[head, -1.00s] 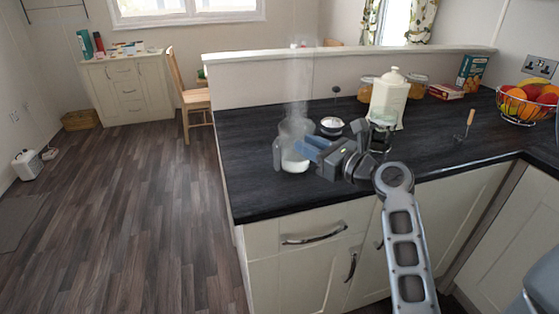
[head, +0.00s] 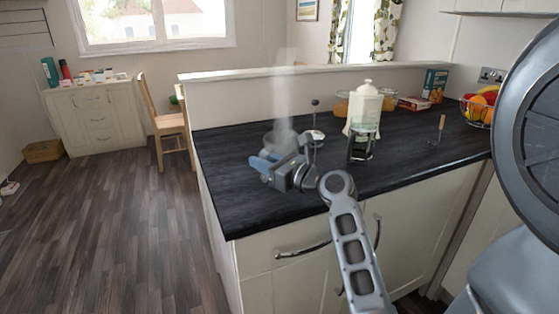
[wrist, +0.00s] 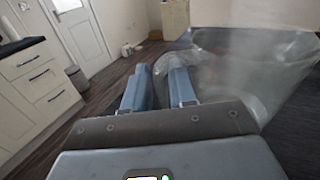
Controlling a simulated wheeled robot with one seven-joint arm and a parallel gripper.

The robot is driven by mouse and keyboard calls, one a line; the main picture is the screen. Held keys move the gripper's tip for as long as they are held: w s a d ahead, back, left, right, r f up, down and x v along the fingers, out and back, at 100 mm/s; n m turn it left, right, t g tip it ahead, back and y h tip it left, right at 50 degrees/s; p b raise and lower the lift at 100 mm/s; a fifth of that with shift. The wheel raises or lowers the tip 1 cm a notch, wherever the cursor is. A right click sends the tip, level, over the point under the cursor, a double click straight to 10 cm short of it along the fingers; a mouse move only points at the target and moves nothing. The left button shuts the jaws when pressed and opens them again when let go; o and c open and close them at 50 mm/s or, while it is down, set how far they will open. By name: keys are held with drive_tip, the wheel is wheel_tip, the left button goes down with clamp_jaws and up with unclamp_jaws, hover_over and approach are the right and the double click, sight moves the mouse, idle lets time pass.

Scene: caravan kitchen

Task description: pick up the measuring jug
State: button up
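The measuring jug (head: 282,134) is clear, with steam rising above it. It stands on the dark worktop near its left end, and my gripper hides its lower part in the head view. In the wrist view the jug's clear wall (wrist: 262,72) fills the upper right, beside and partly behind the right finger. My gripper (head: 263,165) is on the near side of the jug, its blue fingertips pointing left. In the wrist view the gripper's fingers (wrist: 158,88) are apart, with floor showing between them. I cannot tell whether a finger touches the jug.
A glass press (head: 361,147) and a cream canister (head: 364,104) stand right of the jug. A wooden-handled tool (head: 440,128) and a fruit bowl (head: 478,112) are farther right. The worktop's front left is clear.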

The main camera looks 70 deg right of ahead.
drive_tip(key=shift+x, duration=1)
clamp_jaws()
